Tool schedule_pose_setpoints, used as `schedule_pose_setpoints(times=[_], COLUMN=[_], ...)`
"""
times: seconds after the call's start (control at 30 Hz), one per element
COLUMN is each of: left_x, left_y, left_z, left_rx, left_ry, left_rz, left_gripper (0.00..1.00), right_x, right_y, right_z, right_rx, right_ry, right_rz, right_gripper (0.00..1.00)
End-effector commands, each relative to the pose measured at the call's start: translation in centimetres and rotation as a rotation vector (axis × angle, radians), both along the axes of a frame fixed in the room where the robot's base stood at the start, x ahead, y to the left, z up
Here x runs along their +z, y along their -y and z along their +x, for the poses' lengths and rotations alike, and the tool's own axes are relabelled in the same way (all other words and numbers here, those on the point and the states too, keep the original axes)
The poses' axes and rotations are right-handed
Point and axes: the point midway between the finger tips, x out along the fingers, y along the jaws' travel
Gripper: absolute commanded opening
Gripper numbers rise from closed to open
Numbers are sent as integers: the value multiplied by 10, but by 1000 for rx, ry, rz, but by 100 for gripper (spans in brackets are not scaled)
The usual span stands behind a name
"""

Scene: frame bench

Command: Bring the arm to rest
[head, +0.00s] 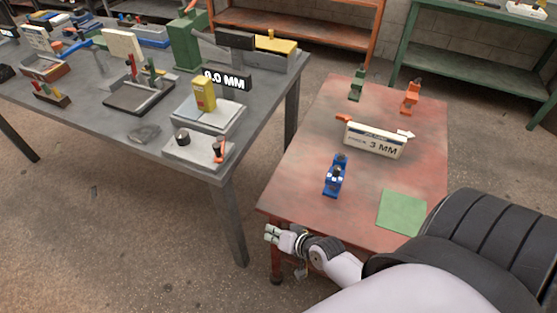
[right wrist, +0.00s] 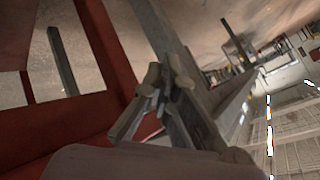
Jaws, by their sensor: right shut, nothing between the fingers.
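My right gripper (head: 272,235) is at the near left corner of the red table, off its edge, with its arm coming in from the lower right. Its fingers are shut and hold nothing. In the right wrist view the gripper (right wrist: 150,95) shows in front of red and grey table legs, apart from them. My left gripper is in neither view.
The red table (head: 300,170) bears a blue clamp (head: 336,176), a green pad (head: 402,212), a "3 MM" block (head: 375,141), and green (head: 357,84) and orange (head: 410,97) clamps. A grey bench (head: 90,120) full of tools stands left.

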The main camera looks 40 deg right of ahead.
Motion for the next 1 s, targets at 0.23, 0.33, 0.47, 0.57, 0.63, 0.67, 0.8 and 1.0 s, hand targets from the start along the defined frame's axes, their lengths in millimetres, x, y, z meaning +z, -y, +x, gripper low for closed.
schedule_pose_setpoints(times=[0.23,0.33,0.47,0.57,0.63,0.67,0.8,1.0], left_x=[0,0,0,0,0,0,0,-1], left_y=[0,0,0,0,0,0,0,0], left_z=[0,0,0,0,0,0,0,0], left_rx=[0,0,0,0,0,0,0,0], left_ry=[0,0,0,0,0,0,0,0], left_rz=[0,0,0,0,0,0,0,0], left_gripper=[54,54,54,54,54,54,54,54], right_x=[-10,-10,-10,-10,-10,-10,-15,-86], right_y=[0,0,0,0,0,0,1,1], right_z=[-4,-4,-4,-4,-4,-4,-6,-43], right_rx=[6,6,6,6,5,5,8,68], right_ry=[-16,-16,-16,-16,-15,-15,-23,-144], right_rz=[-15,-16,-14,-14,-15,-15,-21,-128], right_gripper=[0,0,0,0,0,0,0,0])
